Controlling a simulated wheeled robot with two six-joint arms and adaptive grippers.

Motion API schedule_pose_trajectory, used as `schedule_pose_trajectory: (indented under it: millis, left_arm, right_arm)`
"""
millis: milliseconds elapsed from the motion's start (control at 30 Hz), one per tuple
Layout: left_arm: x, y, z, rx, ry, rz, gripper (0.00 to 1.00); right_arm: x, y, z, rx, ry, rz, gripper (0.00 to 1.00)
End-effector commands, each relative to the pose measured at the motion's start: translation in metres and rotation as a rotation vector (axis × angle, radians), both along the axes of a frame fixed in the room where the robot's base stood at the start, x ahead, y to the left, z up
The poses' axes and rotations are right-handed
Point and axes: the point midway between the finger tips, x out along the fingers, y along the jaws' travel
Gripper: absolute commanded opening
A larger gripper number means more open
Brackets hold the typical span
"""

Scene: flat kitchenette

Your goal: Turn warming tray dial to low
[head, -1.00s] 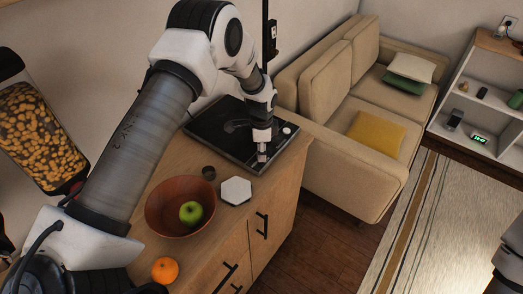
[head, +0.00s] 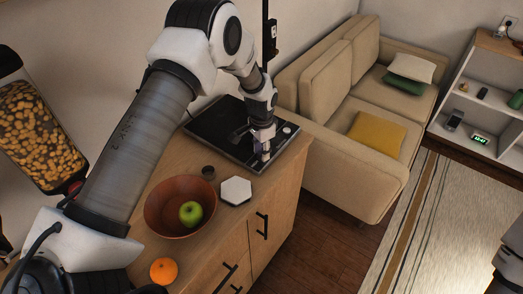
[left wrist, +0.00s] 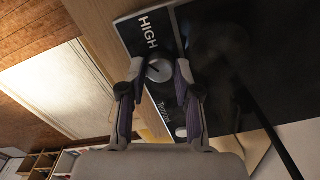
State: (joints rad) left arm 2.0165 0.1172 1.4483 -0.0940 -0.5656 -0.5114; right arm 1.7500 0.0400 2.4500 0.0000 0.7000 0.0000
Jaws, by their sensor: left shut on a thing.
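The warming tray (head: 210,125) is a flat black plate at the back of the wooden cabinet top. It also shows in the left wrist view (left wrist: 225,60), with the word HIGH on its edge panel. Its dial (left wrist: 159,69) is a small round light-grey knob with a dark pointer mark. My left gripper (head: 264,157) reaches down to the tray's front edge. In the left wrist view my left gripper (left wrist: 160,72) is shut on the dial, one finger on each side. In the head view the dial is hidden by the fingers. My right gripper is out of view.
A small white round piece (head: 287,130) sits near the tray's right corner. A sofa (head: 330,150) stands right.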

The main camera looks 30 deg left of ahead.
Motion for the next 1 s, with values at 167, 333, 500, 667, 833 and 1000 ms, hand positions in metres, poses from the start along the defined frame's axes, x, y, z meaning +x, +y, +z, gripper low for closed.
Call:
schedule_pose_trajectory:
  millis: [167, 333, 500, 667, 833, 1000]
  left_arm:
    - [-0.0037, -0.0004, -0.0041, -0.001, 0.01, 0.166, 0.0]
    - [-0.0039, -0.0003, -0.0041, 0.0, 0.011, 0.327, 0.0]
    - [-0.004, -0.0003, -0.0041, 0.0, 0.011, 0.488, 0.0]
    - [-0.0041, -0.0002, -0.0041, 0.001, 0.012, 0.639, 0.0]
    - [-0.0041, -0.0002, -0.004, 0.001, 0.011, 0.786, 0.0]
    - [-0.0041, -0.0001, -0.0041, 0.002, 0.011, 0.902, 0.0]
  right_arm:
    - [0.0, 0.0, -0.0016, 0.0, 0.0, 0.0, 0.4]
    - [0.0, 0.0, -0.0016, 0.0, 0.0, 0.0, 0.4]
    - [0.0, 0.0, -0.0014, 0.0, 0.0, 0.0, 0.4]
    - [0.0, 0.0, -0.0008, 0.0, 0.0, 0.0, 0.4]
    - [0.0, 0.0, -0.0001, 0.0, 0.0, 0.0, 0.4]
    - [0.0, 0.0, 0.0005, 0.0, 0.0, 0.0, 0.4]
